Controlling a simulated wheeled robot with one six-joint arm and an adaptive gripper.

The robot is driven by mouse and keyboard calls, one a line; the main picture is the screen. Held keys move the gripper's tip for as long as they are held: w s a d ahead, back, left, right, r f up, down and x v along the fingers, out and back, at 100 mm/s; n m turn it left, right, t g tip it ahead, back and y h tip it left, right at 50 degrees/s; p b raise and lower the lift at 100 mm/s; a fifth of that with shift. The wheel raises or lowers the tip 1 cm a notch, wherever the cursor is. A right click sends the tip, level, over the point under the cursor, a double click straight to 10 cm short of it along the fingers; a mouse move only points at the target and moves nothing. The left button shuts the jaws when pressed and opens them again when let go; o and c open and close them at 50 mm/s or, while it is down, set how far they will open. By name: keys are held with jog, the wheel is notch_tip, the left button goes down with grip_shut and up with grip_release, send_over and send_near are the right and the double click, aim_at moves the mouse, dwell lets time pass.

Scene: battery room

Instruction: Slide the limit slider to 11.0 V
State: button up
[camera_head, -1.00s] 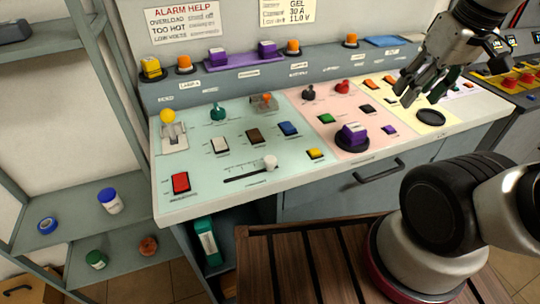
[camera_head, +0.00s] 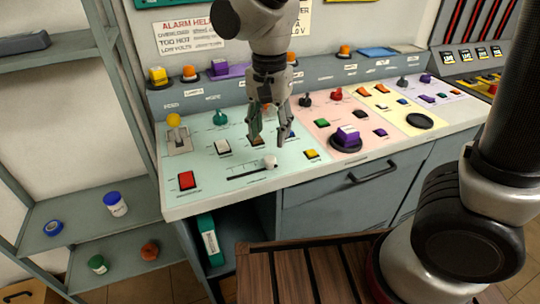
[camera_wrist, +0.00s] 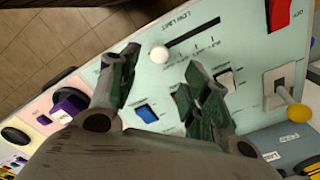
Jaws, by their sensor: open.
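The limit slider has a white knob (camera_head: 270,162) at the right end of its dark slot (camera_head: 247,173), low on the pale green panel. In the wrist view the same knob (camera_wrist: 159,54) shows at the left end of the slot (camera_wrist: 196,32), with a printed scale beside it. My gripper (camera_head: 270,140) is open and empty, pointing down above the panel, just behind the knob in the head view. In the wrist view its fingers (camera_wrist: 160,85) are spread apart, with the knob beyond the gap between them. The fingers look clear of the knob.
A red switch (camera_head: 187,180) lies left of the slot, and a yellow button (camera_head: 312,154) lies right of the knob. A lever with a yellow ball (camera_head: 173,120) stands at the panel's left. A purple knob (camera_head: 347,135) stands on the pink panel. A blue switch (camera_wrist: 147,113) sits near the fingers.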

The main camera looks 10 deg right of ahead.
aim_at(270, 158)
notch_tip(270, 158, down, 8)
jog(key=shift+r, duration=0.2)
grip_shut()
